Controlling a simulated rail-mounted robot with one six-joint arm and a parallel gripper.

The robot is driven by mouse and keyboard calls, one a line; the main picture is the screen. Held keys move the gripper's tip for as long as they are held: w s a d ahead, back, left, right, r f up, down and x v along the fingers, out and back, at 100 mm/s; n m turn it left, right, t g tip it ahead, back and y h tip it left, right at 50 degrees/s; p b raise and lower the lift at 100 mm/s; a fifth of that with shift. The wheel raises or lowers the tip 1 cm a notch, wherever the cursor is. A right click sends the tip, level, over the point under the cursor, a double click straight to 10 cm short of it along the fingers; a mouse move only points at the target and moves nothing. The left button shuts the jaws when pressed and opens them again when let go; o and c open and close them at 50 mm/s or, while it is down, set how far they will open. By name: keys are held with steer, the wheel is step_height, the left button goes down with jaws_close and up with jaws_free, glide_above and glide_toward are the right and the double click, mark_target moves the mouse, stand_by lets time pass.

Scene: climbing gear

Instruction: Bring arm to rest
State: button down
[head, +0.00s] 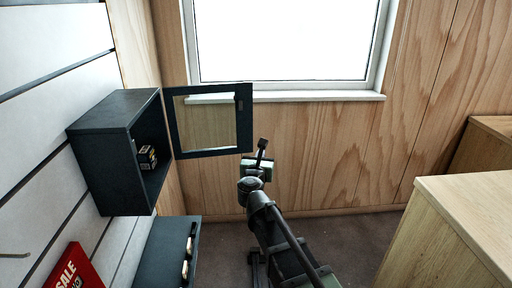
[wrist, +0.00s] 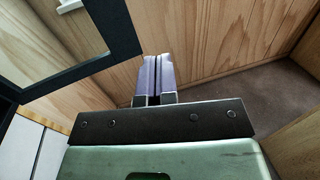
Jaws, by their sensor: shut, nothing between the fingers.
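My arm reaches forward from the bottom of the head view, and my gripper (head: 262,143) is in the middle, near the lower right corner of an open cabinet door. In the wrist view the two pale fingers of my gripper (wrist: 158,72) lie side by side, shut, with nothing held. The dark door frame (head: 243,118) with a clear pane stands swung open from a dark wall cabinet (head: 105,140). The door frame also crosses the upper left of the wrist view (wrist: 112,22), close to the gripper; I cannot tell whether they touch.
Small boxes (head: 147,158) sit inside the cabinet. A dark shelf (head: 160,255) with small items is below it, next to a red sale sign (head: 74,270). A window (head: 285,40) is in the back wall. A wooden counter (head: 470,205) stands at right. Floor shows between.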

steer(key=s+a+n+g+y, duration=0.1)
steer(key=s+a+n+y, duration=0.1)
steer(key=a+n+y, duration=0.45)
steer(key=s+a+n+g+y, duration=0.1)
steer(key=s+a+n+y, duration=0.2)
steer(key=n, duration=0.7)
steer(key=s+d+f+n+g+y+p, duration=0.15)
steer(key=s+f+n+g, duration=0.6)
steer(key=n, duration=0.75)
steer(key=s+d+f+n+g+h+p, duration=0.1)
steer(key=s+d, duration=0.3)
steer(key=d, duration=0.4)
steer(key=s+d+f+n+g+h, duration=0.2)
steer(key=s+d+n+g+h, duration=0.1)
steer(key=d, duration=0.6)
steer(key=s+d+f+n+g+h+p, duration=0.1)
steer(key=s+d+f+n+g+h, duration=0.1)
steer(key=s+d+g+h, duration=0.2)
steer(key=s+d, duration=0.2)
steer(key=d, duration=0.2)
steer(key=shift+s+d+f+p, duration=0.2)
steer(key=shift+s+p, duration=0.15)
steer(key=shift+s, duration=0.05)
